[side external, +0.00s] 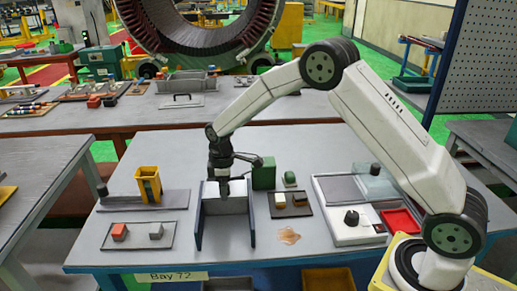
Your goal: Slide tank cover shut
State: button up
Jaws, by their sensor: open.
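What looks like the tank is a pale, low rectangular unit (345,236) on the right of the bench, with a grey panel in its back part. A translucent greenish cover (378,187) with a dark knob sits at its back right, partly behind my arm. I cannot tell for sure how far the cover overlaps the tank. A black round object (352,217) sits on the pale front part. My gripper (223,192) points down, open, over a grey block between two dark upright plates (252,222), well left of the cover and apart from it.
A red tray (400,221) lies right of the tank, near my base. Left of the upright plates are a yellow stand (149,184) and a dark tray (138,242) with red and grey blocks. A green box (264,173) and a small tray (290,210) stand between the plates and tank.

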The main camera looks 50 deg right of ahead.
jog(key=shift+f, duration=0.15)
grip_shut()
jog(key=shift+d, duration=0.1)
jog(key=shift+w+d, duration=0.5)
jog(key=shift+w, duration=0.05)
grip_release()
